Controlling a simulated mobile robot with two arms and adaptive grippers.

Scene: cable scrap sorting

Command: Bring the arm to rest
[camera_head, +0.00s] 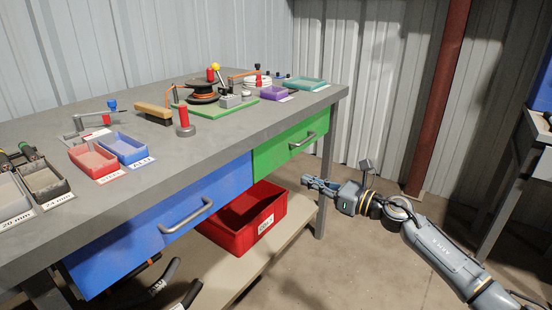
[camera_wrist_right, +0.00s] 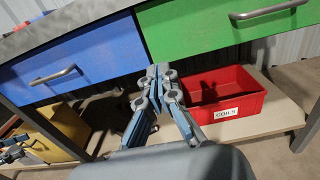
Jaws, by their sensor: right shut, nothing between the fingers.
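My right gripper (camera_head: 308,183) is shut and empty. In the head view it hangs in the air in front of the bench's right end, to the right of the red bin. Its arm comes in from the lower right. In the right wrist view the closed fingers (camera_wrist_right: 158,72) point toward the blue drawer (camera_wrist_right: 70,62) and green drawer (camera_wrist_right: 215,22). No object is between the fingers.
A grey workbench (camera_head: 200,150) carries trays and tools. Its blue drawer (camera_head: 165,215) and green drawer (camera_head: 285,146) have protruding handles. A red bin (camera_head: 243,218) stands on the lower shelf (camera_head: 262,257). A rust-red post (camera_head: 437,100) stands behind my arm.

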